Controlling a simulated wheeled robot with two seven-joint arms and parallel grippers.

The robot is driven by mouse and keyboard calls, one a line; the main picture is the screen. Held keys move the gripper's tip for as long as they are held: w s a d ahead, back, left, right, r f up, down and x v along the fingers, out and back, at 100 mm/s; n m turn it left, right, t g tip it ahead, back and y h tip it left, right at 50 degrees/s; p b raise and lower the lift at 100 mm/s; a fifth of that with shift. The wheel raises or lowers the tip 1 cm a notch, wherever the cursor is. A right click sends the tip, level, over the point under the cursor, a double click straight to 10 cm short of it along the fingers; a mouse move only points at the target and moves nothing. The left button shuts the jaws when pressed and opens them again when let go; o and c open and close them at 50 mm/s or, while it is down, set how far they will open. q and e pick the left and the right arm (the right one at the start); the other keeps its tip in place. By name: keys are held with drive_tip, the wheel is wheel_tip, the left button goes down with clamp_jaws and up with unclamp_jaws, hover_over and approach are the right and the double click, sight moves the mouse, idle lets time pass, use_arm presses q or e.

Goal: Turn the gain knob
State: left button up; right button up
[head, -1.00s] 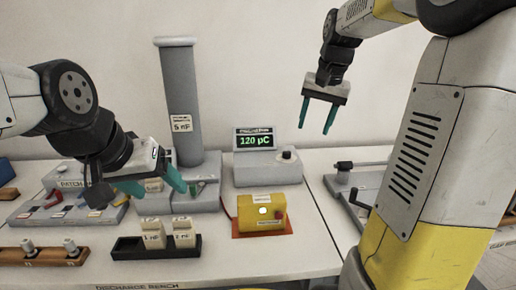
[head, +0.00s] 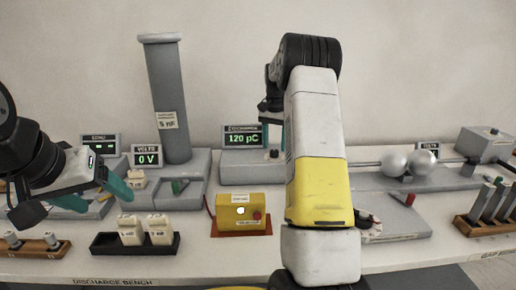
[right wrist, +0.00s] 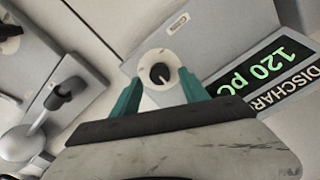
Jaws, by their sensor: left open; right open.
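The gain knob is a small black knob (head: 274,154) on top of the grey unit (head: 240,168) whose display (head: 243,137) reads 120 pC. In the right wrist view the knob (right wrist: 160,73) has a pale pointer line and sits on a round white plate. My right gripper (head: 274,138) is open, just above the knob and partly hidden by my own arm. In the right wrist view its teal fingers (right wrist: 160,82) appear on either side of the knob; contact cannot be told. My left gripper (head: 108,200) is open and empty at the left.
A yellow box (head: 241,214) with a lit white button stands in front of the unit. A black tray (head: 105,246) holds white blocks (head: 131,229). A tall grey column (head: 168,100) rises behind. Two metal spheres (head: 394,164) on rods lie to the right.

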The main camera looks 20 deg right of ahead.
sight(274, 154)
drive_tip(key=shift+f, duration=1.3)
clamp_jaws()
drive_tip(key=shift+n, duration=0.3)
